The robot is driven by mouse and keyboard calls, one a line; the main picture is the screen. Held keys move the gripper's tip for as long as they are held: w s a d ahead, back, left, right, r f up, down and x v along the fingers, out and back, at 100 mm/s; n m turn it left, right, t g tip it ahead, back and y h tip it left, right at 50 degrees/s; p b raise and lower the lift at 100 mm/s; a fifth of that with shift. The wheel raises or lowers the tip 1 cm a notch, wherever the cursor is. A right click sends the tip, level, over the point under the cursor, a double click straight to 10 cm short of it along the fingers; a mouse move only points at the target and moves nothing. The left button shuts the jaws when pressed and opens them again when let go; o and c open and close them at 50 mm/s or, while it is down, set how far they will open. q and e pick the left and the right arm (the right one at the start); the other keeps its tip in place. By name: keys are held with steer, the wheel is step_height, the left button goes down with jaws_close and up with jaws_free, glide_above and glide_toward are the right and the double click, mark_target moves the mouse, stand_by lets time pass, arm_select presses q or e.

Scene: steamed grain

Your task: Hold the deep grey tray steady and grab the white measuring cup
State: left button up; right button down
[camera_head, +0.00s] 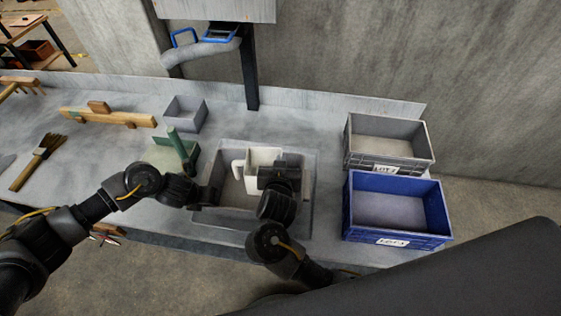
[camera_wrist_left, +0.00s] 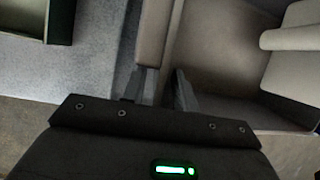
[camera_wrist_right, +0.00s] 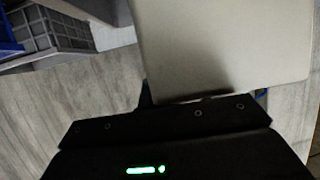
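The deep grey tray (camera_head: 302,207) stands near the front edge of the bench. The white measuring cup (camera_head: 263,156) is over its inside, handle to the left; whether it touches the tray floor is hidden. My left gripper (camera_head: 203,199) is at the tray's left wall. In the left wrist view, the fingers (camera_wrist_left: 165,88) are close together on either side of the tray's wall (camera_wrist_left: 155,35). My right gripper (camera_head: 275,172) is at the cup's right side. In the right wrist view, the cup (camera_wrist_right: 225,45) fills the view against the gripper; one finger shows, the other is hidden.
A grey crate (camera_head: 428,153) and a blue crate (camera_head: 395,232) stand at the right. A small grey bin (camera_head: 185,113), a green holder (camera_head: 175,152), a wooden plane (camera_head: 108,117) and a brush (camera_head: 40,158) lie to the left. A post (camera_head: 249,75) rises behind the tray.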

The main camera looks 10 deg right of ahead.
arm_select(q)
steer(key=v, duration=1.1)
steer(key=shift+r, duration=0.3)
steer(key=shift+a, duration=0.15)
